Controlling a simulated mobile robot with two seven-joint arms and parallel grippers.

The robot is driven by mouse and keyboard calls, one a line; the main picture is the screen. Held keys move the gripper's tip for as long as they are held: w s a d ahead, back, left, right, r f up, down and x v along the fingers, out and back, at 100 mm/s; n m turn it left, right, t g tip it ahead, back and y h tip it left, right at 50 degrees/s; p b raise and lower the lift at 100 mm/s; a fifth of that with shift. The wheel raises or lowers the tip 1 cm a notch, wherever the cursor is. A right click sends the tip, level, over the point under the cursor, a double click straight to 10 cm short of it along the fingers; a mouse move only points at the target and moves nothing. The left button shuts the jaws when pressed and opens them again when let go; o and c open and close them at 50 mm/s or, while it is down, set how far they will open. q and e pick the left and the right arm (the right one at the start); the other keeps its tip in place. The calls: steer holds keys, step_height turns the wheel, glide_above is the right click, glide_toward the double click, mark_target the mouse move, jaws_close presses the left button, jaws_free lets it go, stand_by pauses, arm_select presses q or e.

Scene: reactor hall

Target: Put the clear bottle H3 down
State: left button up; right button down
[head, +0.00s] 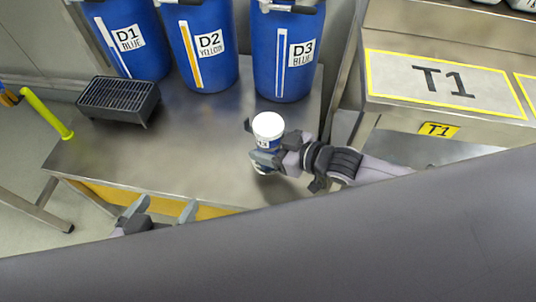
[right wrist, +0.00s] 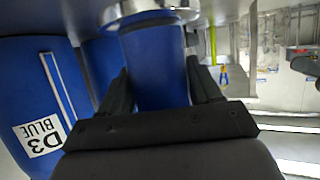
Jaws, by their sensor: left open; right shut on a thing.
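The bottle H3 (head: 268,126) has a white lid and a label that partly shows, with blue below the lid. It appears upright over the right part of the steel table. My right gripper (head: 266,160) is shut around its body from the right. In the right wrist view the bottle (right wrist: 155,70) shows blue between the two fingers (right wrist: 158,88), with a pale round rim at the top of the picture. I cannot tell whether its base touches the table. My left gripper (head: 163,208) is open and empty at the table's front edge.
The steel table (head: 190,150) has free room left of the bottle. Blue drums D1 (head: 125,40), D2 (head: 203,50) and D3 (head: 287,55) stand along its back. A black grated box (head: 118,100) stands back left. Bench T1 (head: 440,85) is at right.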

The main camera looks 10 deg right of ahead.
step_height(320, 180, down, 4)
steer(key=shift+r+b, duration=0.2)
steer(key=shift+b, duration=0.45)
arm_select(q)
steer(key=shift+w+d+h, duration=0.3)
steer(key=shift+w+d, duration=0.05)
steer(key=shift+d, duration=0.4)
arm_select(e)
steer(key=shift+r, duration=0.1)
arm_select(q)
steer(key=shift+f, duration=0.1)
arm_select(e)
steer(key=shift+c, duration=1)
jaws_free()
steer(key=shift+f, duration=0.2)
